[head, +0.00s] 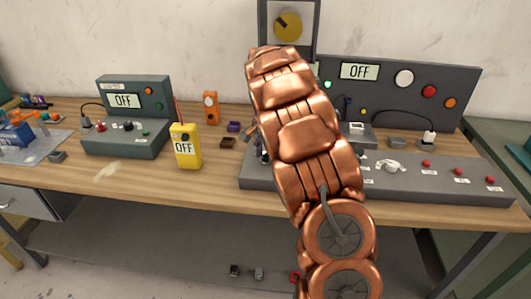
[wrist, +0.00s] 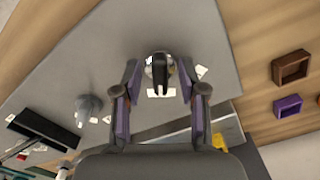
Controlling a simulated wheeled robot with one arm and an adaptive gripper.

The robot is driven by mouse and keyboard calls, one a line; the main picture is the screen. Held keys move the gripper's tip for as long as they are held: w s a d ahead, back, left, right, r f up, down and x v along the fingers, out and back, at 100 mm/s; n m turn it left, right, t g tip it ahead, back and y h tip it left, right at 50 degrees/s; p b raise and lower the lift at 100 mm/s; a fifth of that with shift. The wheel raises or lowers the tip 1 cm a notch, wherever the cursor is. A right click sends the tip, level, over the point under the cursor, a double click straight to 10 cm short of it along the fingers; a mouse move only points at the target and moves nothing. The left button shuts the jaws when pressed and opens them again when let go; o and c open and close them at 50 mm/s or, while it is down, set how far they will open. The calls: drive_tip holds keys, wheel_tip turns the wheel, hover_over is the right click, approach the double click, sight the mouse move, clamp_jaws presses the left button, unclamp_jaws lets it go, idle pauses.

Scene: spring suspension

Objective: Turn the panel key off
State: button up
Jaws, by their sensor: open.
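The panel key (wrist: 161,69), a black upright grip on a round silver base, shows at the upper middle of the wrist view. A white label (wrist: 161,93) lies beside its base. My gripper (wrist: 160,80) is open, with one finger on each side of the key. I see no clear contact between the fingers and the key. In the head view my copper-coloured arm covers the key and most of my gripper. The grey control panel (head: 437,184) lies on the bench, with an upright display box (head: 460,118) behind it reading OFF.
A silver knob (wrist: 88,107) stands on the panel left of the gripper in the wrist view. Red buttons (head: 458,171) line the panel's right side. A yellow meter (head: 185,152), a second console (head: 130,140) and small trays (head: 228,142) stand to the left on the wooden bench.

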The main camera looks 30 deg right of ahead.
clamp_jaws()
drive_tip(key=shift+f+n+b, duration=0.1)
drive_tip(key=shift+n+b, duration=0.2)
drive_tip(key=shift+f+n+b, duration=0.1)
drive_tip(key=shift+n+b, duration=0.45)
drive_tip(key=shift+n, duration=0.05)
drive_tip(key=n+b, duration=0.2)
drive_tip(key=n, duration=0.1)
drive_tip(key=n+b, duration=0.2)
drive_tip(key=n, duration=0.1)
drive_tip(key=shift+d+n, duration=0.1)
drive_tip(key=shift+n, duration=0.3)
drive_tip(key=shift+s+n+b, duration=0.1)
drive_tip(key=shift+n+b, duration=0.45)
drive_tip(key=shift+n, duration=1.05)
drive_tip(key=shift+d+r, duration=0.1)
drive_tip(key=shift+r, duration=0.1)
